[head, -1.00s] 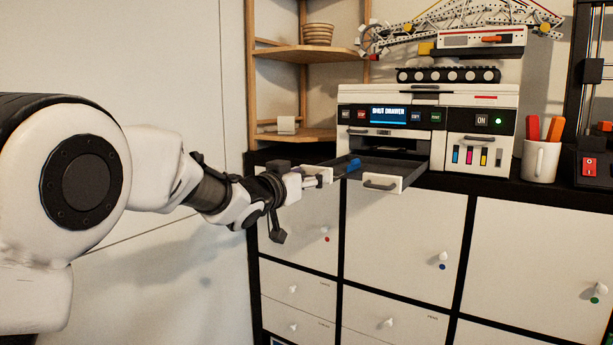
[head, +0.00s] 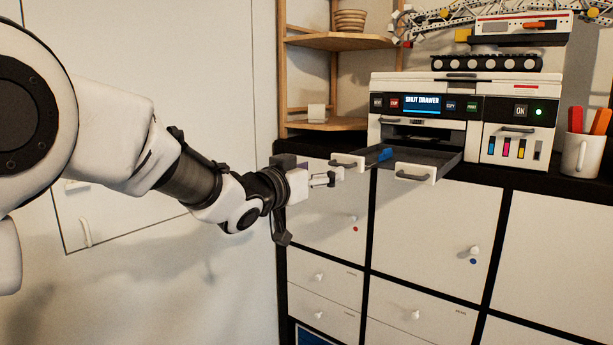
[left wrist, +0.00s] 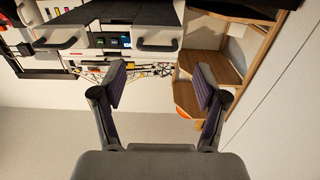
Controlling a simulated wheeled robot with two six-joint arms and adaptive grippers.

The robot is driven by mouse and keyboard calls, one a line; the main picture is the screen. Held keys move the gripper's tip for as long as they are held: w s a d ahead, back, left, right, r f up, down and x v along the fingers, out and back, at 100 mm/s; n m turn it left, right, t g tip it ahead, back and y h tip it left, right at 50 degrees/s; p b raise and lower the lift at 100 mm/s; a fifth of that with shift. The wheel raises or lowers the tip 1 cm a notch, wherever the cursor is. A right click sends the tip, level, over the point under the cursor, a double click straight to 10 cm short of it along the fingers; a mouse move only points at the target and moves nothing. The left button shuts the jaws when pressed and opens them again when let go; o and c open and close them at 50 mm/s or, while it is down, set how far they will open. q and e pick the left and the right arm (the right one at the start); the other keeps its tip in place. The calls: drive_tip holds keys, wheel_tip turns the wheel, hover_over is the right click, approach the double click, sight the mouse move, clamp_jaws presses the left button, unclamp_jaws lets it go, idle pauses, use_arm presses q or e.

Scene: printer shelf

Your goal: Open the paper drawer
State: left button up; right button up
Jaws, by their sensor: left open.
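The white printer (head: 465,84) stands on the cabinet top, its screen reading "SHUT DRAWER". Two dark trays with white, handled fronts stick out below it: a left front (head: 347,163) and a right front (head: 415,173). I cannot tell which is the paper drawer. A small blue thing (head: 385,154) shows at the trays. My left gripper (head: 328,180) is open and empty, just left of and below the left front, apart from it. In the left wrist view the scene is upside down; the open fingers (left wrist: 160,85) face the left tray's front (left wrist: 157,46), with a gap. My right gripper is not in view.
A wooden corner shelf (head: 335,41) stands left of the printer. A white mug (head: 580,155) with red and orange things stands right of it. White cabinet doors (head: 430,225) with knobs lie below the trays. Free air lies before the trays.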

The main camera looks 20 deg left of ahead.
use_arm(q)
drive_tip(key=v, duration=0.5)
drive_tip(key=shift+w, duration=0.15)
